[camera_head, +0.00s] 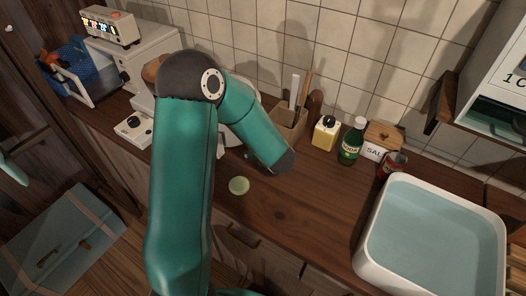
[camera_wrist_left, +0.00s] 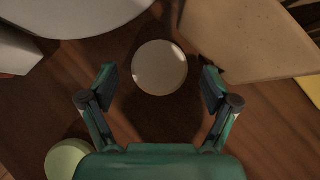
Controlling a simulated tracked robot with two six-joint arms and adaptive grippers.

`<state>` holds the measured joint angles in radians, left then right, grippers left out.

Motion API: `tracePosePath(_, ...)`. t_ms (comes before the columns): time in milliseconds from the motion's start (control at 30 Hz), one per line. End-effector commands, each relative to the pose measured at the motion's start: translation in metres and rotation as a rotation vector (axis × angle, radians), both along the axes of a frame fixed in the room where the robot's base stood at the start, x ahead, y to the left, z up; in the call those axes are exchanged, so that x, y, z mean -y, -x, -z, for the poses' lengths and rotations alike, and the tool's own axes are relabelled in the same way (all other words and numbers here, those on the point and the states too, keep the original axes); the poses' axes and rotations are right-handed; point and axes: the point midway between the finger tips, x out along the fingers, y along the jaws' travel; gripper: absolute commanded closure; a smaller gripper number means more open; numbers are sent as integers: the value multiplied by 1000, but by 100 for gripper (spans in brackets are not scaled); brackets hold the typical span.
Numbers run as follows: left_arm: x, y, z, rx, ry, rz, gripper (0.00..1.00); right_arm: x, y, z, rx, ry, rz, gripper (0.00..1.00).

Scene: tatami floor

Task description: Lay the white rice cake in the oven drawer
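The white rice cake (camera_wrist_left: 159,67) is a pale round disc lying flat on the wooden counter in the left wrist view. My left gripper (camera_wrist_left: 160,82) is open, its two fingers apart on either side of the cake with dark counter showing between. In the head view my left arm hides the gripper and the cake. A green round cake (camera_head: 239,185) lies on the counter; it also shows at the lower left of the left wrist view (camera_wrist_left: 67,160). I cannot clearly identify the oven drawer. My right gripper is not in view.
A wooden utensil block (camera_head: 288,130) stands behind my forearm. A yellow bottle (camera_head: 325,133), a green bottle (camera_head: 351,143) and a salt box (camera_head: 376,148) stand along the wall. A white basin (camera_head: 365,258) is at right, below a white unit (camera_head: 510,75). The counter's middle is clear.

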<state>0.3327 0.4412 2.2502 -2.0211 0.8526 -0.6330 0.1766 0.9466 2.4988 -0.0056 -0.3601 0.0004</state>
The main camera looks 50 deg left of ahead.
Motion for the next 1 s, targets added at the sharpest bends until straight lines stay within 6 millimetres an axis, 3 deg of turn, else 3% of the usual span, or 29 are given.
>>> tracePosePath(33,0,0,0,0,0,0,26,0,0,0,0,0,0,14)
tracePosePath(367,0,0,0,0,-1,0,79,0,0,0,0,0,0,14)
tracePosePath(833,1,3,-7,3,-1,-1,79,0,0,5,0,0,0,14)
tracePosePath(1000,2,3,-33,7,-2,-1,79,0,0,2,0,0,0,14)
